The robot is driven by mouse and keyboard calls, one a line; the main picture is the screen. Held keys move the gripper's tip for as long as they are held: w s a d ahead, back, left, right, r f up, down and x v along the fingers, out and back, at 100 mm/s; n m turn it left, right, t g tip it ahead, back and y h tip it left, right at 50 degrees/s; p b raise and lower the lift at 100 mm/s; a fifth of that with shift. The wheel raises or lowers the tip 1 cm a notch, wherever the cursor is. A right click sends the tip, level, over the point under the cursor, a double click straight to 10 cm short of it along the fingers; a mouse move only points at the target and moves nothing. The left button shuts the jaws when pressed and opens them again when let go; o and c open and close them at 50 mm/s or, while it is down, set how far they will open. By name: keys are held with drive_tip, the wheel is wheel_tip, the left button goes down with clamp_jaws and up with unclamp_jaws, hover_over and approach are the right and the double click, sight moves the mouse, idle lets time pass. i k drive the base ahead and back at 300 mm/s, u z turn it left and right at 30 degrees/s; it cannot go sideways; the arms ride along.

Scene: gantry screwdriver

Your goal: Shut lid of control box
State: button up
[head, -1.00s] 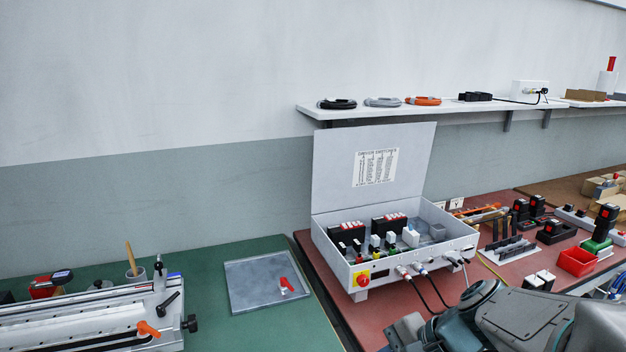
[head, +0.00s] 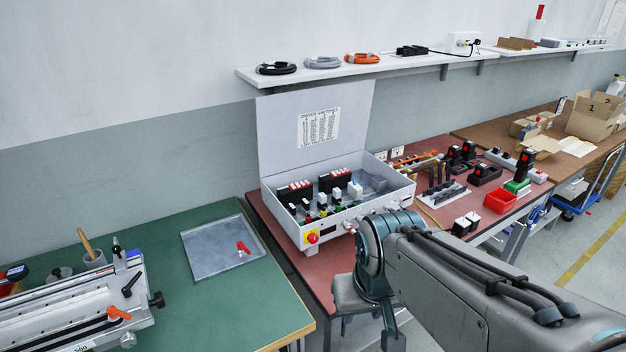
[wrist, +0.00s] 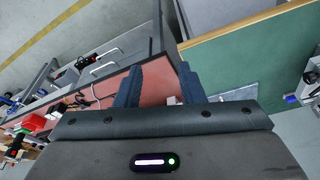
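The control box (head: 341,227) is a white case on the red-topped bench, in the middle of the head view. Its lid (head: 292,142) stands open, upright at the back edge, with a printed label sheet on its inner face. Black modules, coloured parts and a clear cover show inside; a red and yellow switch (head: 312,237) is on the front. My arm is in front of the box's right side and hides part of it. In the wrist view my gripper (wrist: 160,75) has its two dark fingers apart with nothing held, above the red bench edge.
A shelf (head: 390,73) with coiled cables runs along the wall above the lid. The green bench (head: 215,307) to the left holds a grey tray (head: 205,255) and a clamp fixture.

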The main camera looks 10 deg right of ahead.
sight(300, 128)
drive_tip(key=u, duration=0.5)
drive_tip(key=i, duration=0.65)
drive_tip(key=u, duration=0.3)
